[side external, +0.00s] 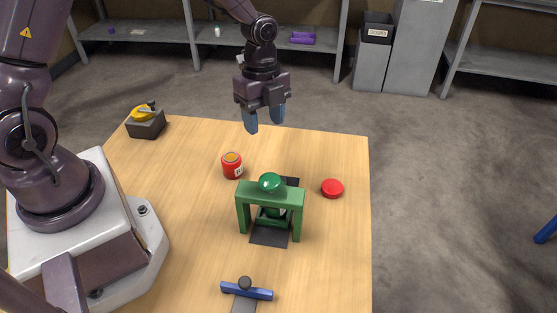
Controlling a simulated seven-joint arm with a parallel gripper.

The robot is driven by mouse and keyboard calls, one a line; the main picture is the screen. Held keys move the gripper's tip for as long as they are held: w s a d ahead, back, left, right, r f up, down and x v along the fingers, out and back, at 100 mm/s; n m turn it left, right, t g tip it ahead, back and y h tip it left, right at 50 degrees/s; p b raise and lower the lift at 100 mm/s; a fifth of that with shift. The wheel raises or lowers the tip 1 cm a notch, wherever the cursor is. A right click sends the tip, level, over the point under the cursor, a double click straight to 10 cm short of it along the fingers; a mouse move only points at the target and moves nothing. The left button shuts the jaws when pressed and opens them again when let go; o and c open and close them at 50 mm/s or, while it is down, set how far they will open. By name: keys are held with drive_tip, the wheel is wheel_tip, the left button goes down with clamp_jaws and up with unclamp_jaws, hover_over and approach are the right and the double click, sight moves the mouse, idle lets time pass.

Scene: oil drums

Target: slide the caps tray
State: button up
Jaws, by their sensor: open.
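I cannot tell for sure which thing is the caps tray. A green arch-shaped frame (270,194) with a rounded green top (270,182) stands over a dark flat plate (270,239) near the middle of the wooden table. A blue bar (247,292) with a dark round knob (245,283) lies at the front edge of the picture, with a grey strip below it that is cut off. My gripper (264,122) is open and empty, with blue fingertips pointing down above the back of the table, apart from everything.
A red can (232,166) with an orange-brown top stands left of the arch. A dark box with a yellow piece (146,121) sits at the back left corner. The table's right side (345,245) is clear.

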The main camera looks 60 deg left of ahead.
drive_tip(key=d+f+h, duration=0.1)
drive_tip(key=f, duration=0.2)
drive_tip(key=d+f+m+h, duration=0.1)
drive_tip(key=d+f, duration=0.1)
drive_tip(key=f, duration=0.2)
drive_tip(key=d+f+m+h, duration=0.1)
drive_tip(key=d+f, duration=0.1)
drive_tip(key=f, duration=0.2)
idle(0.4)
